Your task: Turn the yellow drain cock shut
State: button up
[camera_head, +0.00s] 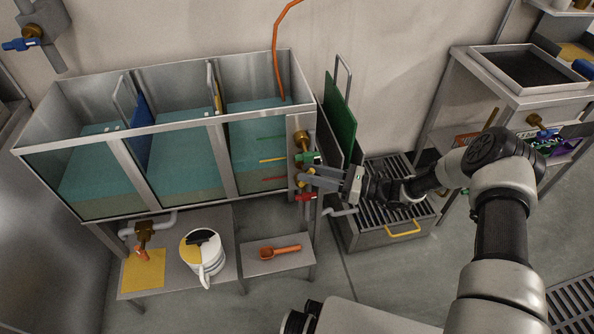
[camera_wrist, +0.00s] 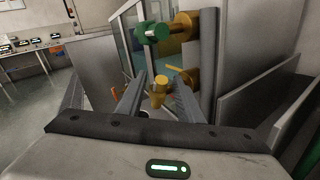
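The yellow drain cock (camera_wrist: 158,92) shows in the wrist view, its handle between the two fingers of my gripper (camera_wrist: 157,78). A gap seems to show on each side of the handle, so the fingers look open around it. In the head view my gripper (camera_head: 304,178) reaches from the right to the tank's right end, between a green cock (camera_head: 310,157) and a red cock (camera_head: 307,197), and hides much of the yellow one. The green cock also shows above the yellow one in the wrist view (camera_wrist: 152,32).
The glass tank (camera_head: 138,170) has three filled bays. A green panel (camera_head: 339,118) and a slatted drain box (camera_head: 385,236) stand close right of the cocks. Below are a white jug (camera_head: 204,262) and an orange scoop (camera_head: 280,251) on low shelves.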

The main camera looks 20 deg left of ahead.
jog(key=shift+a, duration=2.3)
grip_shut()
